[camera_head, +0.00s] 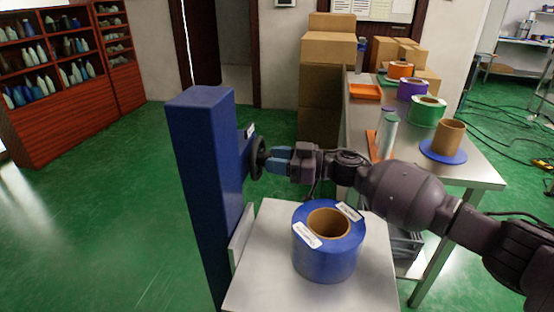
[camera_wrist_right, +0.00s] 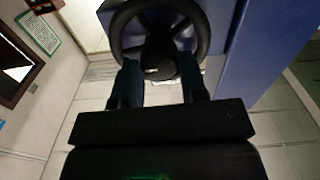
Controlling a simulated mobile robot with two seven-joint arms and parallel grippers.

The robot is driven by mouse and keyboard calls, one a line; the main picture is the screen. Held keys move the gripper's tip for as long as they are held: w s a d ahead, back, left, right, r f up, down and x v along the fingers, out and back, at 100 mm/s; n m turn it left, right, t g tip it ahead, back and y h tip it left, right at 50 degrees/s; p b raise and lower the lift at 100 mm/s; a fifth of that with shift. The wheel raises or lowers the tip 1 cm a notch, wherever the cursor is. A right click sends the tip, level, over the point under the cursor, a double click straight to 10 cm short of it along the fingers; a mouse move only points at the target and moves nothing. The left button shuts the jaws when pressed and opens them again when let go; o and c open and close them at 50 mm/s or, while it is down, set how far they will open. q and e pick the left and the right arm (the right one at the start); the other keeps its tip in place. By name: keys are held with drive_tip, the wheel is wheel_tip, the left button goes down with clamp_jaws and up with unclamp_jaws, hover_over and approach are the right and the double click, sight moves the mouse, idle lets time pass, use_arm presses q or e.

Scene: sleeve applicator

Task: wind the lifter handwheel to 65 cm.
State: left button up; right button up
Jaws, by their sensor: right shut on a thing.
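The lifter is a tall blue column (camera_head: 205,180) with a pale platform (camera_head: 262,285) on its right side. Its black handwheel (camera_head: 257,158) is on the column's right face. It fills the top of the right wrist view (camera_wrist_right: 203,22). My right gripper (camera_head: 270,160) reaches the wheel from the right. A blue roll (camera_head: 315,262) with a brown core and white labels stands upright on the platform. A small label near the wheel is too small to read. My left gripper is not in view.
A steel table (camera_head: 480,172) at the right holds orange, purple and green rolls, an orange tray (camera_head: 365,91) and a brown core on a blue disc. Cardboard boxes (camera_head: 328,48) are stacked behind. Shelves of bottles stand far left. The green floor left of the column is clear.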

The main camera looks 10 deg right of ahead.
use_arm(q)
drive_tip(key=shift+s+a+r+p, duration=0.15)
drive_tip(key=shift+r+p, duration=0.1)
drive_tip(key=shift+p, duration=0.55)
use_arm(e)
drive_tip(key=n, duration=0.6)
drive_tip(key=shift+n, duration=0.3)
drive_tip(key=o, duration=0.9)
